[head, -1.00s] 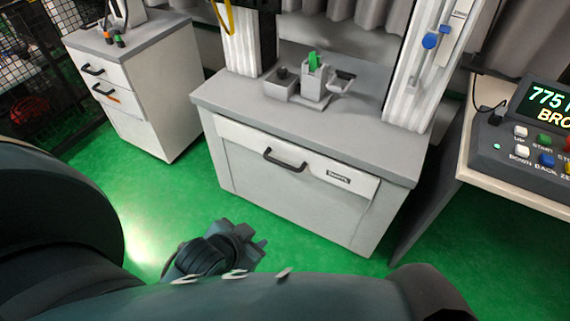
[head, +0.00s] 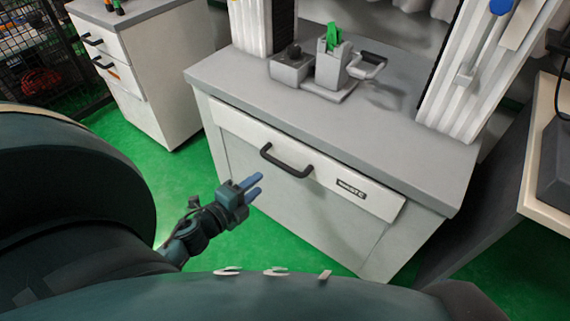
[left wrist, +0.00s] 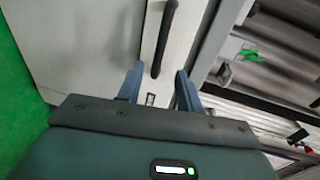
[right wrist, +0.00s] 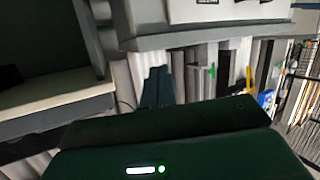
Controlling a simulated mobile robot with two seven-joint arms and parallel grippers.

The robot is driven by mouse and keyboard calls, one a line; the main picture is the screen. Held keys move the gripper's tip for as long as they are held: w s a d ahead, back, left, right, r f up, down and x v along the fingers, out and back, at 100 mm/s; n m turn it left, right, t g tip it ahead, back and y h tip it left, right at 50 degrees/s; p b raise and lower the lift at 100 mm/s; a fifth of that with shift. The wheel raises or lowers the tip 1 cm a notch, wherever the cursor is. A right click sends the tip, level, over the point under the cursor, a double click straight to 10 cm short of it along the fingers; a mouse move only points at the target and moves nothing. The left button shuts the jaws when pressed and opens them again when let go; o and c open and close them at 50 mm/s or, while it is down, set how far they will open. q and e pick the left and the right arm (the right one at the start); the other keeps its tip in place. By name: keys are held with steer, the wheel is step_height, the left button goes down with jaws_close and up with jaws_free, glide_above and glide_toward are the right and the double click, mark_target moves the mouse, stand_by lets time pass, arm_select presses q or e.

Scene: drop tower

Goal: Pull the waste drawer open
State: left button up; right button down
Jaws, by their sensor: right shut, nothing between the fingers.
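The waste drawer (head: 325,178) is a pale front with a "WASTE" label, just under the cabinet's grey top. It looks shut or nearly so. Its black bar handle (head: 286,166) also shows in the left wrist view (left wrist: 164,38). My left gripper (head: 257,185) is open and empty in front of the drawer, a little below and left of the handle, apart from it. In the left wrist view its blue fingers (left wrist: 160,86) are spread with the handle lying ahead between them. My right gripper (right wrist: 158,86) is shut and empty, pointing at a grey curtain, away from the drawer.
A grey fixture with a green piece (head: 333,38) stands on the cabinet top (head: 235,78). A second drawer cabinet (head: 165,75) stands at the left. A table (head: 545,140) stands at the right. Green floor is clear between the cabinets.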

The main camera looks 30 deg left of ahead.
mark_target(279, 166)
arm_select(q)
steer(key=b+x, duration=0.1)
steer(key=x, duration=1)
steer(key=shift+w+f+b, duration=0.15)
steer(key=shift+w+b, duration=0.2)
arm_select(e)
steer(key=shift+w+a+n+t, duration=0.2)
steer(key=shift+n+t, duration=0.1)
steer(key=shift+t, duration=0.3)
arm_select(q)
jaws_close()
